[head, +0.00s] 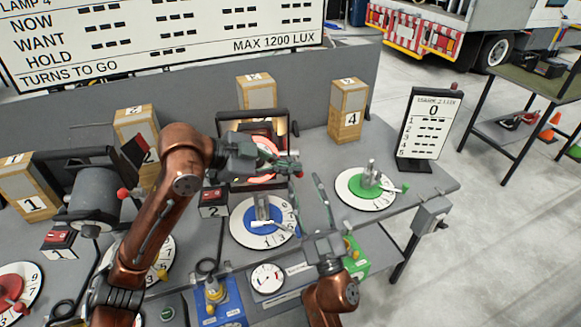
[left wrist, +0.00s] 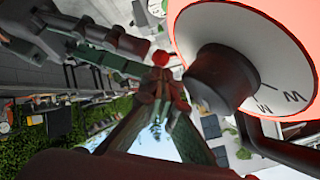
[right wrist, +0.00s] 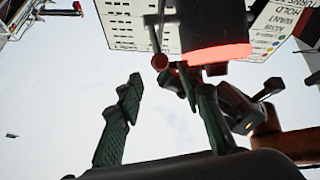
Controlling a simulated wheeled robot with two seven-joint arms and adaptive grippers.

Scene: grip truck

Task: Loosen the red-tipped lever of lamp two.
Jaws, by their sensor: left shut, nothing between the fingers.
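Lamp two (head: 253,118) is the dark lamp with a red glow behind the number 2 box in the head view. Its dark body also shows close up in the left wrist view (left wrist: 222,80) and at the top of the right wrist view (right wrist: 212,25). The red lever tip (left wrist: 160,58) is just beyond my left gripper (left wrist: 160,82), whose fingers are together and empty; contact is unclear. The red tip also shows in the right wrist view (right wrist: 160,62). My right gripper (right wrist: 158,82) is open and empty, its fingers pointing up towards the lamp.
Below lamp two is a blue-centred dial (head: 240,231), with a green-centred dial (head: 360,202) to its right. Lamp one (head: 95,195) stands at left. Wooden blocks (head: 347,110) line the back of the bench. A small display board (head: 418,125) stands at the right end.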

